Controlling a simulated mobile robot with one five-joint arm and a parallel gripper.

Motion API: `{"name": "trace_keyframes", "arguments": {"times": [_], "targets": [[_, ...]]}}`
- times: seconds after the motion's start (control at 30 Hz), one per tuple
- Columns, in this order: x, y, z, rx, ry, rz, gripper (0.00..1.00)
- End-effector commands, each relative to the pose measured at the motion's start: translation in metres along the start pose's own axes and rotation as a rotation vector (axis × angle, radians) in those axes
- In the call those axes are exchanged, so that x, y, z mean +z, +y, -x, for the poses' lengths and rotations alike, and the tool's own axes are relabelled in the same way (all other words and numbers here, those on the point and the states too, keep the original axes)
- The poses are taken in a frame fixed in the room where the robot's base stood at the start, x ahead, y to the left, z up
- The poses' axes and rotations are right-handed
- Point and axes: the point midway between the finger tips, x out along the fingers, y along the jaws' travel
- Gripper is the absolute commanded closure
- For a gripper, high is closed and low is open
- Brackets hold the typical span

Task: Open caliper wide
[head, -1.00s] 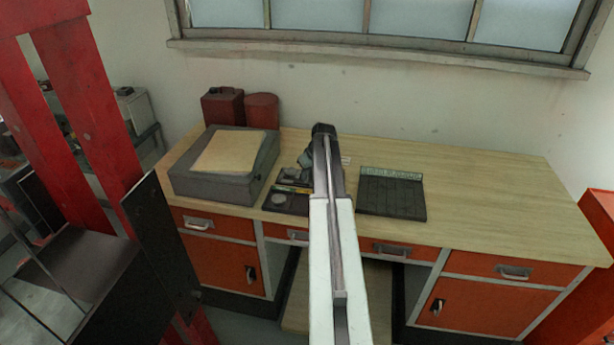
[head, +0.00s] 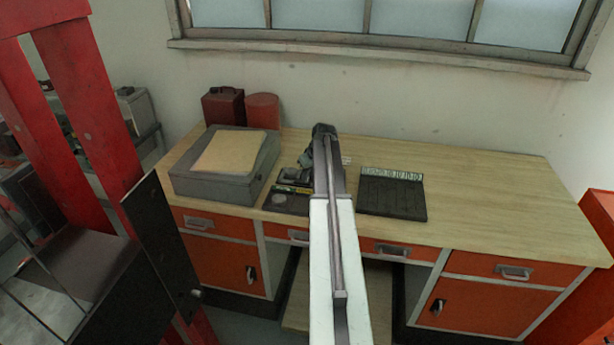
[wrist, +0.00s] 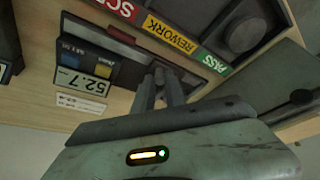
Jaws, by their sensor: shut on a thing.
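In the head view, my arm covers the caliper and the fingertips.
A sorting tray (head: 285,202) with SCRAP, REWORK and PASS labels sits beside the caliper, left of my arm. A grey box (head: 215,187) stands farther left. A dark ribbed tray (head: 393,199) lies to the right. The bench's right side is clear.

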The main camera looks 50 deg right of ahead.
Motion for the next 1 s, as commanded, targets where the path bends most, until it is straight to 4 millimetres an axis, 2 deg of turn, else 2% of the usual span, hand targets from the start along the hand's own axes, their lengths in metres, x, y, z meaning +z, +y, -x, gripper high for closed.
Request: {"name": "trace_keyframes", "arguments": {"times": [0.27, 0.5, 0.53, 0.6, 0.87, 1.0], "targets": [[0.013, 0.014, 0.005, 0.001, 0.001, -0.002, 1.0], [0.013, 0.015, 0.005, 0.001, 0.001, -0.001, 1.0], [0.013, 0.015, 0.005, 0.001, 0.001, -0.001, 0.79], [0.013, 0.015, 0.005, 0.001, 0.001, -0.001, 0.63], [0.013, 0.015, 0.005, 0.001, 0.0, -0.001, 0.63], [0.013, 0.015, 0.012, 0.001, 0.0, -0.002, 0.63]]}}
